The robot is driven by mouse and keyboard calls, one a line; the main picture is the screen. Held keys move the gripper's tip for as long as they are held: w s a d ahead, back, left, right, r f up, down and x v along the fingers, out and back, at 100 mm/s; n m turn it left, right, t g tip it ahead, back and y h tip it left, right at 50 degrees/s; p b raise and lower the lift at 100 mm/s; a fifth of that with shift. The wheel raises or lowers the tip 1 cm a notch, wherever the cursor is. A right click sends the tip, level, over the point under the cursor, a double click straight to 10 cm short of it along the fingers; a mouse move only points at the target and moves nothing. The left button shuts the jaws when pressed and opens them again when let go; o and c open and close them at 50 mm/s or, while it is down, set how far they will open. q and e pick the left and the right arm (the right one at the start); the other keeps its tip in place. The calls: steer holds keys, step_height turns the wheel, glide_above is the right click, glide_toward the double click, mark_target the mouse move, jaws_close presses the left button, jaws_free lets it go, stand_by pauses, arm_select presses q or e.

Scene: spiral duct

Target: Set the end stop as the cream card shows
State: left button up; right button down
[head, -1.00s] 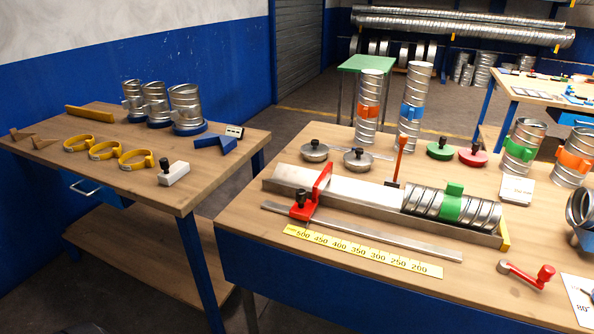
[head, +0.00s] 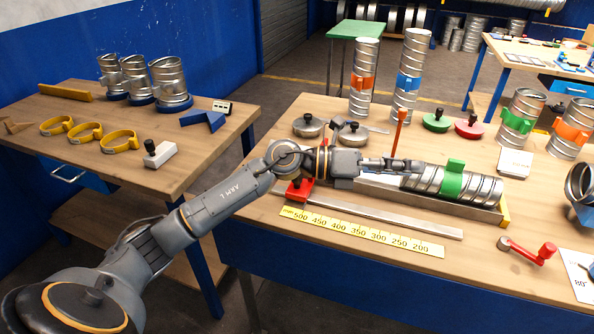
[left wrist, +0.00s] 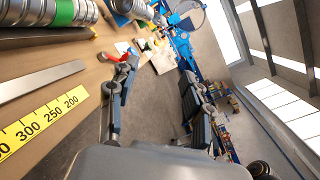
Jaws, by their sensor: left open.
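A spiral duct (head: 425,181) with a green collar lies in the trough's right part. My left gripper (head: 404,165) is open above the trough, by the duct's left end; I cannot tell whether it touches anything. The yellow scale (head: 360,232) runs along the front with numbers from 500 down to 200; it also shows in the left wrist view (left wrist: 40,122). A pale card (head: 514,162) stands behind the duct; its text is too small to read.
A steel bar (head: 385,218) lies between trough and scale. A red-handled crank (head: 530,250) and a card marked 80° (head: 582,272) are at right. Collared ducts and lidded discs fill the back.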

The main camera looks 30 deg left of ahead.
arm_select(q)
steer(key=a+f+m+g+y, duration=0.2)
steer(key=a+g+y, duration=0.3)
steer(key=a+y, duration=1.6)
steer(key=w+a+f+h, duration=0.1)
steer(key=f+h, duration=0.1)
steer(key=f, duration=0.1)
steer(key=w+a+f+h+p, duration=0.1)
steer(key=a+f+h, duration=0.1)
steer(key=f+h, duration=0.1)
steer(key=w+a+f+h+p, duration=0.1)
steer(key=a+f+h, duration=0.1)
steer(key=f, duration=0.3)
steer(key=shift+w+f+h, duration=0.1)
steer(key=shift+w+h, duration=0.05)
steer(key=shift+h, duration=0.25)
steer(key=shift+w+d+f+m+p, duration=0.1)
steer(key=shift+w+f+m+p, duration=0.1)
steer(key=shift+f, duration=0.2)
steer(key=shift+w+f+m+p, duration=0.1)
steer(key=shift+f+p, duration=0.05)
steer(key=shift+f, duration=0.2)
arm_select(e)
steer(key=shift+w+a+r, duration=0.15)
steer(key=shift+a+r, duration=0.05)
steer(key=shift+r, duration=0.5)
steer(key=shift+w+a+r, duration=0.1)
steer(key=shift+a+r, duration=0.05)
steer(key=shift+r, duration=0.5)
